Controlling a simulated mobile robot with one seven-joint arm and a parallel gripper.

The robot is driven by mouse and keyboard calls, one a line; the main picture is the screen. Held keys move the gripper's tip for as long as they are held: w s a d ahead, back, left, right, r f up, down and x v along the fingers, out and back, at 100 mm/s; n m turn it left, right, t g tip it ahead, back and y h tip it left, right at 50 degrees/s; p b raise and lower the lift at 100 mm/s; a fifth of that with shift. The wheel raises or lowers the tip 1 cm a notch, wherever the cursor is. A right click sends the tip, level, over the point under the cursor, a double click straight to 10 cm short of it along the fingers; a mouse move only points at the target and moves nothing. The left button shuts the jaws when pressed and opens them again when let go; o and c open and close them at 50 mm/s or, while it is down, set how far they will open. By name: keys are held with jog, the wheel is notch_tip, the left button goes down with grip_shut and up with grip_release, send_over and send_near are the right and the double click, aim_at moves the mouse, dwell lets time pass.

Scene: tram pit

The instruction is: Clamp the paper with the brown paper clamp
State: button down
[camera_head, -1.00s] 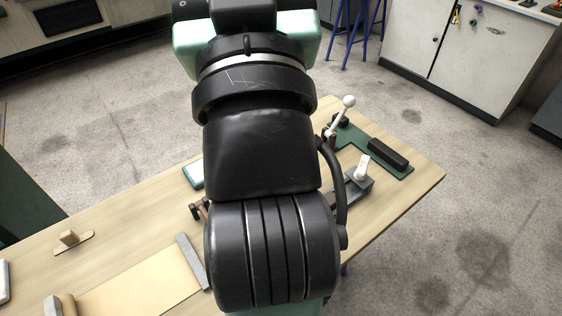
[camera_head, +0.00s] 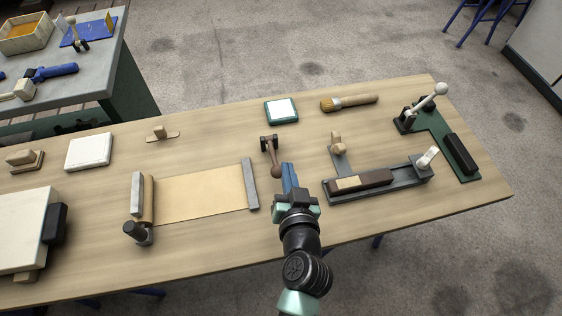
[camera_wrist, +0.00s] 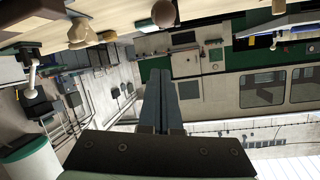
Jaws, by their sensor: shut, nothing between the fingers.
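A tan sheet of paper (camera_head: 203,192) lies flat on the wooden table, with a grey bar (camera_head: 250,184) along its right edge. At its left edge are a brown strip (camera_head: 148,200), a grey block and a dark knob. A lever with a brown rounded handle (camera_head: 273,158) on a dark pivot stands just right of the grey bar; I take it as the brown clamp's lever. My gripper (camera_head: 288,168) is shut and empty, just right of this handle; I cannot tell whether they touch. In the wrist view, my gripper's fingers (camera_wrist: 161,88) are together, with nothing between them.
A grey fixture (camera_head: 405,177) with a white lever stands to the right, beside a green base (camera_head: 447,148) with a white ball lever. A brush (camera_head: 350,102) and a white-topped pad (camera_head: 281,110) lie behind. White blocks (camera_head: 89,152) are at the left.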

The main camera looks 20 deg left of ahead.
send_over(274, 157)
jog(key=s+d, duration=0.2)
jog(key=d, duration=0.1)
notch_tip(274, 157, down, 2)
jog(key=f, duration=0.1)
jog(key=s+f, duration=0.1)
jog(key=shift+d+f, duration=0.1)
jog(key=shift+f, duration=0.25)
jog(key=shift+s+f, duration=0.35)
jog(key=f+b, duration=0.2)
jog(key=b, duration=0.1)
jog(key=shift+s+d, duration=0.2)
jog(key=shift+b, duration=0.3)
